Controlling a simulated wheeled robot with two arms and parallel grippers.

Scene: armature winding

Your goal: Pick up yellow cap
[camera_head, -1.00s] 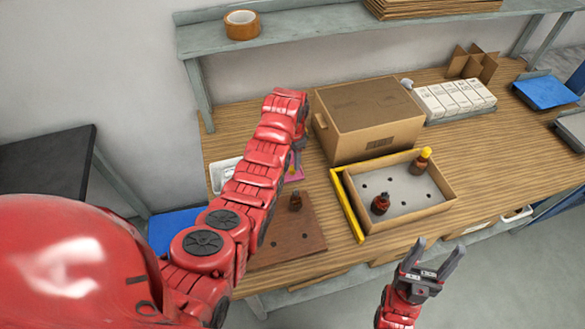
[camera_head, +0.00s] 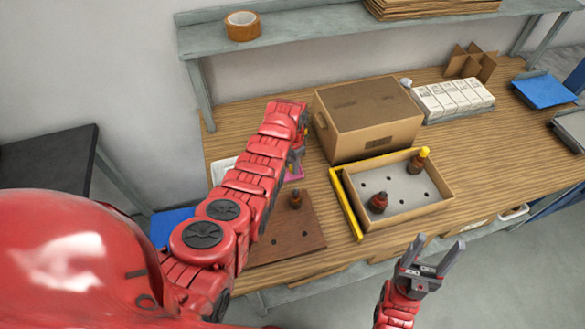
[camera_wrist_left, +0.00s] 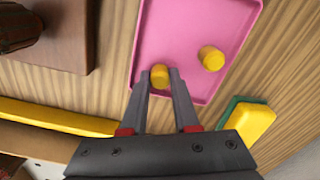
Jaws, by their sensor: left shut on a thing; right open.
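In the left wrist view, a yellow cap (camera_wrist_left: 159,75) stands between the fingertips of my left gripper (camera_wrist_left: 159,82), over a pink tray (camera_wrist_left: 183,40). My left gripper is shut on this cap. A second yellow cap (camera_wrist_left: 211,59) lies in the tray to the right of the fingers. In the head view the pink tray (camera_head: 295,173) is mostly hidden behind my left arm, and the left gripper's fingertips are hard to make out. My right gripper (camera_head: 436,250) is open and empty in front of the table edge.
A brown board (camera_head: 290,237) holds a dark bottle (camera_head: 295,199). A shallow box (camera_head: 446,202) holds a bottle with a yellow cap (camera_head: 420,161) and a bottle without one (camera_head: 378,203). A large cardboard box (camera_head: 368,115) stands behind. A yellow bar (camera_head: 346,205) lies along the shallow box's left side.

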